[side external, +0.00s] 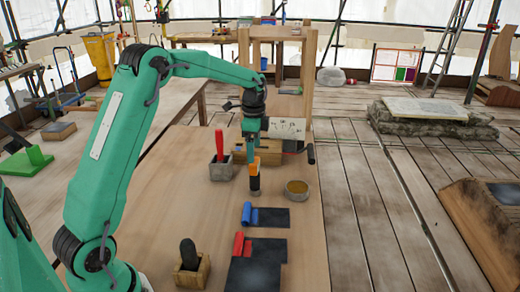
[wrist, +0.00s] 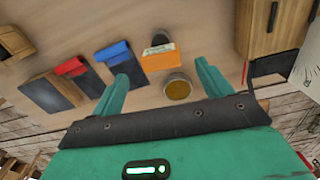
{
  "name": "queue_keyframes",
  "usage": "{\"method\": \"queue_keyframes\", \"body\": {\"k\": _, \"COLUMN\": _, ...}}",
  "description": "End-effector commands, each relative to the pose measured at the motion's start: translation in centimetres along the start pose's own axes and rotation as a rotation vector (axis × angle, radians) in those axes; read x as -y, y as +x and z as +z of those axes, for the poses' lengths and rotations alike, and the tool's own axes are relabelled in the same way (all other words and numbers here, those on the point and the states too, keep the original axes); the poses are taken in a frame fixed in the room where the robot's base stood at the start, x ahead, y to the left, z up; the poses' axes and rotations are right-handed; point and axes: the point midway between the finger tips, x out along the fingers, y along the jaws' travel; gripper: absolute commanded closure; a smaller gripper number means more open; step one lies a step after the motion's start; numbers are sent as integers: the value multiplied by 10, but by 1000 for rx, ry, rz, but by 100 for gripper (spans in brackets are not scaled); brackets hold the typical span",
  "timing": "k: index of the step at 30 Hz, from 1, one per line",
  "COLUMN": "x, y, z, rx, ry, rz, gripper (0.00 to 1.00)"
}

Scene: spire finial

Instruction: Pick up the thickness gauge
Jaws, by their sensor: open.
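A small orange and dark item, which I take to be the thickness gauge (side external: 254,170), stands on the wooden workbench (side external: 190,200) below my gripper (side external: 251,153). In the wrist view it shows as an orange block with a pale strip (wrist: 158,60), with a dark part behind it. My gripper (wrist: 162,72) is open and empty, its two green fingers spread to the left and right of the orange block. In the side view the fingers are just above its top, and I cannot tell whether they touch it.
A round dish (side external: 297,188) with amber contents stands close to the right. A grey block with a red handle (side external: 220,165) is to the left. Blue (side external: 265,216) and red (side external: 258,250) rolls with dark sheets and a wooden block with a black handle (side external: 190,265) lie nearer the camera.

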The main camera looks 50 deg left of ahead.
Motion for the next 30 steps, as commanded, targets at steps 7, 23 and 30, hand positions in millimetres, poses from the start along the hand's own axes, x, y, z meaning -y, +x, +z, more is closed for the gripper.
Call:
{"method": "queue_keyframes", "body": {"k": 7, "x": -1, "y": 17, "z": 0, "rx": 1, "ry": 0, "rz": 2, "gripper": 22}}
{"method": "queue_keyframes", "body": {"k": 23, "x": 0, "y": 50, "z": -1, "rx": 2, "ry": 0, "rz": 4, "gripper": 22}}
{"method": "queue_keyframes", "body": {"k": 30, "x": 1, "y": 68, "z": -2, "rx": 0, "ry": -1, "rz": 1, "gripper": 22}}
